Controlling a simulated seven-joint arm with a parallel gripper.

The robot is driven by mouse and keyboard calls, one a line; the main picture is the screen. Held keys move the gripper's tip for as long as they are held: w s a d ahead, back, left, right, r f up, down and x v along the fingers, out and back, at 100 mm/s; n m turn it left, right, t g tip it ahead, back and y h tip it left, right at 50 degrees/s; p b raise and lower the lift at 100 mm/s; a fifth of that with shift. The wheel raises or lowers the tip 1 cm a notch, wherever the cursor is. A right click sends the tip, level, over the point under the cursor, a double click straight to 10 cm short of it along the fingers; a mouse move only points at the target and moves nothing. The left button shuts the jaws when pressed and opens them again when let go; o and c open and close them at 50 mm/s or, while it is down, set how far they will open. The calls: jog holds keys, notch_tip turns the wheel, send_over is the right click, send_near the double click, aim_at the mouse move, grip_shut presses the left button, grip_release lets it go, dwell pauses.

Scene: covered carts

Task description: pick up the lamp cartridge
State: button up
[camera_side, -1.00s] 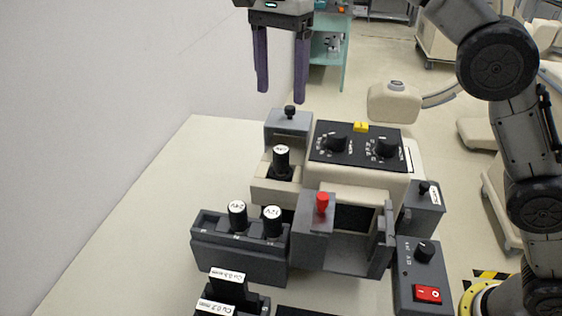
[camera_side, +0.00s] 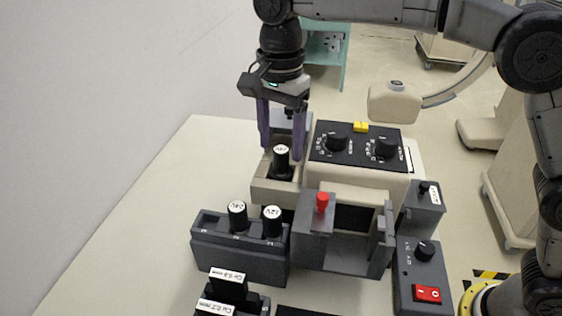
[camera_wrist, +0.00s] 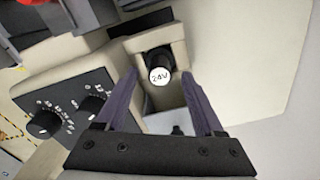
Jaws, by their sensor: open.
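A black cylindrical lamp cartridge (camera_side: 282,163) with a white top label stands upright in a beige open holder (camera_side: 262,190) left of the control panel. My gripper (camera_side: 282,151) points down over this holder, open, one finger to each side of the cartridge as seen. In the wrist view the tips of my gripper (camera_wrist: 160,78) flank the label with gaps on both sides. I cannot tell how far down beside the cartridge they reach. Two similar cartridges, 24V (camera_side: 237,215) and 12V (camera_side: 272,221), stand in a dark rack (camera_side: 240,262).
The black panel (camera_side: 360,146) with two knobs and a yellow piece is close to the right. A grey block (camera_side: 290,122) with a black knob stands behind the holder. A grey fixture with a red knob (camera_side: 322,203) is in front. Bare table (camera_side: 150,210) lies to the left.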

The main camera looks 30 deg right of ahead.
aim_at(281, 165)
jog(key=shift+f, duration=1.35)
grip_shut()
